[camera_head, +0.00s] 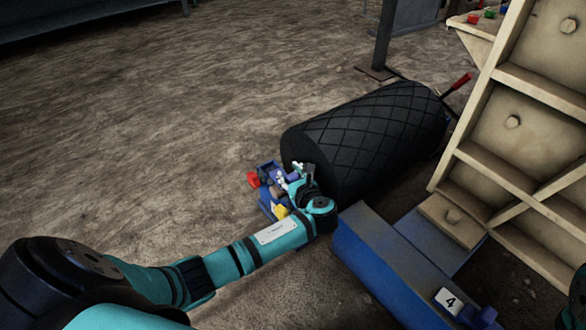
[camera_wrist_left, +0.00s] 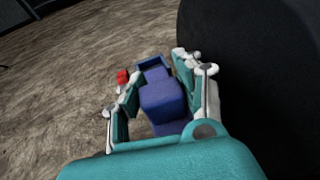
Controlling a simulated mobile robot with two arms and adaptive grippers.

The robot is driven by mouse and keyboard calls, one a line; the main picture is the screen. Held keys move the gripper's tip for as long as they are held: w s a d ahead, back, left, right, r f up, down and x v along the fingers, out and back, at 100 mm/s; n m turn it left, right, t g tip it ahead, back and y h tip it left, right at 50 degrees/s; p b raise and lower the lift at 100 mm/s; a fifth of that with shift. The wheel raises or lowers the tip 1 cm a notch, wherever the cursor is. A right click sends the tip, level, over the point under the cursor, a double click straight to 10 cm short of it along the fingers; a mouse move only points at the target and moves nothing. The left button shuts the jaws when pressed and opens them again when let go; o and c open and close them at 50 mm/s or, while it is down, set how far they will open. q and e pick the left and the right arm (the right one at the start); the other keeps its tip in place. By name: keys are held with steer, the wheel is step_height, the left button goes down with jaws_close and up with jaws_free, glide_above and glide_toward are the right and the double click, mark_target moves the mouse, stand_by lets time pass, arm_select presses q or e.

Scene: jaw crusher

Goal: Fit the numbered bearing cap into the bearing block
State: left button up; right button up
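My left gripper (camera_head: 290,175) is low beside the near end of the black roller. In the left wrist view, its fingers (camera_wrist_left: 165,85) stand on either side of a purple-blue piece (camera_wrist_left: 162,98), which looks like the bearing cap and seems gripped; no number shows on it. The piece also shows small at the fingertips in the head view (camera_head: 292,177). Just beyond it is a blue open-topped holder (camera_wrist_left: 155,63), which looks like the bearing block; it shows in the head view (camera_head: 268,168). I cannot tell whether piece and block touch. My right gripper is out of view.
The black roller (camera_head: 370,135) is close to the gripper's right. A red part (camera_head: 253,179) and a yellow part (camera_head: 281,211) sit by the block. A blue beam (camera_head: 375,260), a "4" label (camera_head: 449,300) and a beige ribbed frame (camera_head: 530,120) lie right. Floor left is clear.

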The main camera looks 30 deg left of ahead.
mark_target(293, 177)
arm_select(q)
steer(key=shift+p+v, duration=0.55)
steer(key=shift+v, duration=1)
steer(key=shift+r, duration=0.15)
steer(key=o, duration=1.4)
steer(key=shift+a, duration=0.1)
steer(key=v, duration=1.2)
